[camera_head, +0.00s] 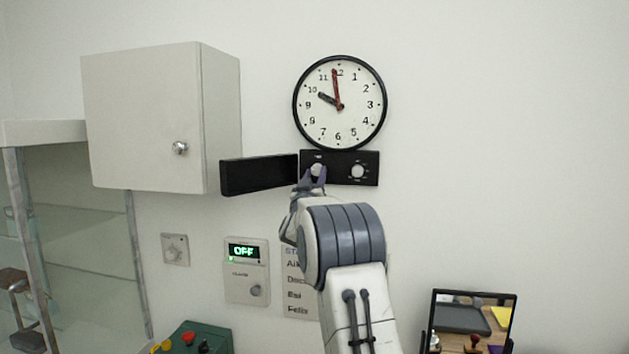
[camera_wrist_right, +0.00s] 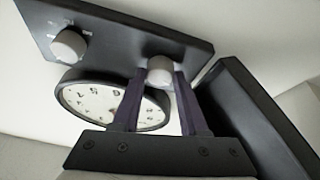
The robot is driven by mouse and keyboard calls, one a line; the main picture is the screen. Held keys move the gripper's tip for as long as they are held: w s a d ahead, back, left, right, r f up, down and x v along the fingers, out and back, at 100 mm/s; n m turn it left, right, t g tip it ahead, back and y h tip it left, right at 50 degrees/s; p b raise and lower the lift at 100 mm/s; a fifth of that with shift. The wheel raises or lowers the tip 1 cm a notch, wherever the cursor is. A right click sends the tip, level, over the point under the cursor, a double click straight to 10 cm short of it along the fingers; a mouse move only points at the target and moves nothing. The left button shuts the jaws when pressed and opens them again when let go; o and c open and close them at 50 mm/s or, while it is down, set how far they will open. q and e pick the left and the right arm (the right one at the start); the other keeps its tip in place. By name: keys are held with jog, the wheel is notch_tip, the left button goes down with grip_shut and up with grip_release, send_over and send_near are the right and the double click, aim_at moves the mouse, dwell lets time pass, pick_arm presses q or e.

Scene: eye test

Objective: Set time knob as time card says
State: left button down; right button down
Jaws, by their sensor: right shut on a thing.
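A round wall clock (camera_head: 365,112) has a dark hand pointing near 10 and a red hand near 12; part of its face shows in the right wrist view (camera_wrist_right: 95,98). Below it is a black panel (camera_head: 340,156) with two pale knobs. My right gripper (camera_head: 314,178) is shut on the left knob (camera_head: 317,168), which sits between its fingertips in the right wrist view (camera_wrist_right: 160,70). The right knob (camera_head: 357,171) is free. I cannot make out a card with a time on it. My left gripper is not in view.
A black flap (camera_head: 258,176) stands out left of the panel. A white cabinet (camera_head: 145,120) hangs further left, above a glass shelf unit (camera_head: 80,250). A box reading OFF (camera_head: 245,285) and a partly hidden name list (camera_head: 296,280) are below. A framed screen or mirror (camera_head: 473,322) stands lower right.

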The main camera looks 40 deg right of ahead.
jog(key=n+y, duration=0.1)
jog(key=n, duration=0.1)
jog(key=n+t+b, duration=0.1)
jog(key=n, duration=0.1)
jog(key=shift+s+d+f+y, duration=0.1)
jog(key=shift+s+f+y, duration=0.1)
jog(key=shift+y, duration=0.2)
jog(key=shift+r+n+t+y+b, duration=0.2)
jog(key=shift+n+t+y+b, duration=0.15)
jog(key=shift+n, duration=0.65)
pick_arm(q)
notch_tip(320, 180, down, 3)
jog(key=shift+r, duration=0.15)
pick_arm(e)
jog(key=shift+w, duration=0.1)
jog(key=shift+c, duration=2.2)
grip_release()
